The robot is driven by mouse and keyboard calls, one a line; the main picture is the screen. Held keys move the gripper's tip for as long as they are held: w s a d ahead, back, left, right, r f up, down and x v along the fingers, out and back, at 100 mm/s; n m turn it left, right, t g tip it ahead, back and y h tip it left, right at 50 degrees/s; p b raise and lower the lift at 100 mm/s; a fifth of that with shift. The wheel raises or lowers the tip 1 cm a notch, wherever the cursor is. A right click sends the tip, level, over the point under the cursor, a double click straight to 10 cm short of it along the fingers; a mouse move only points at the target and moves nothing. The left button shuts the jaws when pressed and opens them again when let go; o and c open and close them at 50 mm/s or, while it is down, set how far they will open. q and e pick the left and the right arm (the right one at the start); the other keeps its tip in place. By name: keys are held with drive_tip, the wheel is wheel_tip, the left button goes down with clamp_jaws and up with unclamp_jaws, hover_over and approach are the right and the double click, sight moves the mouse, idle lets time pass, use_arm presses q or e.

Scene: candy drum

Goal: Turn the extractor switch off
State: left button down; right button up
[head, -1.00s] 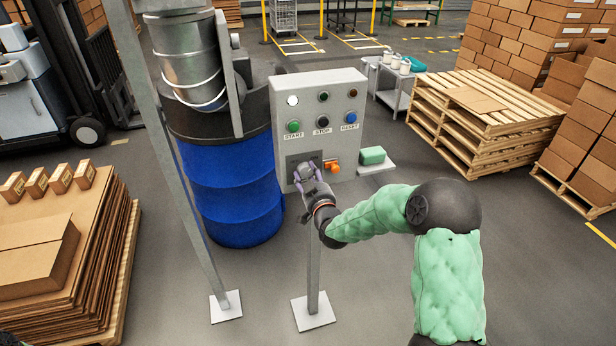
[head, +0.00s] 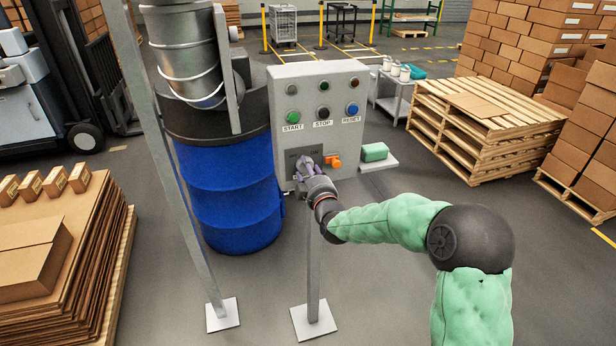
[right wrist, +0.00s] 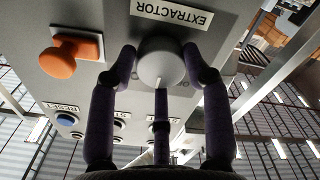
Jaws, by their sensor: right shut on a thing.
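The control box (head: 345,125) stands on a post in the middle of the head view. Its extractor switch is a round grey knob (right wrist: 160,62) below the push buttons; in the head view my fingers mostly hide it. The right wrist view shows the upside-down EXTRACTOR label (right wrist: 172,13) beside it. My right gripper (head: 305,165) is at the switch plate, with its fingers on both sides of the knob, shut on it. My left gripper is not in view.
An orange knob (head: 333,161) sits just right of the switch, also seen in the right wrist view (right wrist: 62,58). START (head: 293,117), STOP (head: 323,113) and RESET (head: 352,109) buttons are above. A green block (head: 374,151) lies on a side shelf. A blue drum (head: 228,190) stands left.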

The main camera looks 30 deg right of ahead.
drive_tip(key=n, duration=0.1)
drive_tip(key=n+b, duration=0.1)
drive_tip(key=n, duration=0.2)
drive_tip(key=shift+f+n, duration=0.25)
drive_tip(key=shift+n, duration=0.05)
drive_tip(key=shift+r+n+b, duration=0.1)
drive_tip(key=shift+n+b, duration=0.4)
drive_tip(key=shift+n, duration=1.7)
drive_tip(key=o, duration=0.8)
drive_tip(key=shift+r, duration=0.1)
drive_tip(key=shift+c, duration=0.2)
drive_tip(key=o, duration=0.4)
drive_tip(key=shift+d, duration=0.2)
drive_tip(key=shift+c, duration=0.2)
drive_tip(key=shift+a, duration=0.1)
drive_tip(key=v, duration=1.2)
drive_tip(key=shift+r, duration=0.1)
